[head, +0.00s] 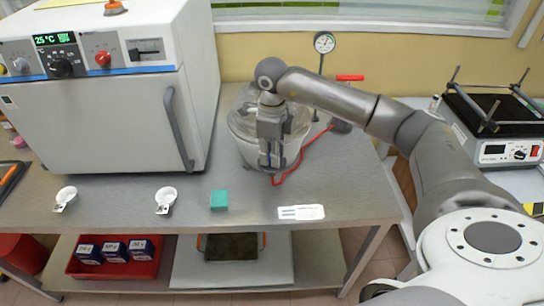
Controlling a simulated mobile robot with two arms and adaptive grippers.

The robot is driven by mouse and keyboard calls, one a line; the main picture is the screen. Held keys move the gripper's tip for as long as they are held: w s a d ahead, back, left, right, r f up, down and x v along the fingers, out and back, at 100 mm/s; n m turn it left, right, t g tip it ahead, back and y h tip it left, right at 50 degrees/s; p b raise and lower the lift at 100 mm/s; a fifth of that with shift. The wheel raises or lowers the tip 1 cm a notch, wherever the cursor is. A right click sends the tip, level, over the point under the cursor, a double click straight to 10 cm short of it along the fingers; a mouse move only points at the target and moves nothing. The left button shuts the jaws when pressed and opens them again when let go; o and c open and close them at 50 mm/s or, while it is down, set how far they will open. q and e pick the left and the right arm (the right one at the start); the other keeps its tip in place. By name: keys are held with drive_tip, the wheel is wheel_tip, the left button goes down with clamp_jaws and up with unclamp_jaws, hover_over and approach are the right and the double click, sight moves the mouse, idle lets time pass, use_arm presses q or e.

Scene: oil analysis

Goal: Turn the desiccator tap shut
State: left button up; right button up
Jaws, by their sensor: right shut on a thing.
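The glass desiccator (240,122) stands on the grey bench, right of the white oven. My right arm reaches over it from the right. My right gripper (271,164) points down at the desiccator's front side, with its fingers shut on the tap there. The fingers and wrist hide the tap, so I cannot tell which way it is turned. A red hose (301,152) runs from beside the fingertips back to the right. My left gripper is not in view.
A gauge (324,43) on a post and a red lever (350,77) stand behind the desiccator. The oven (100,110) is on the left. Two small white dishes (66,196) (166,197), a green block (219,200) and a white label (301,212) lie along the bench front.

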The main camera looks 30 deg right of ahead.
drive_tip(key=shift+r+n, duration=0.1)
drive_tip(key=shift+n, duration=0.2)
idle(0.4)
drive_tip(key=o, duration=1.1)
drive_tip(key=shift+r, duration=0.1)
drive_tip(key=shift+r, duration=3.9)
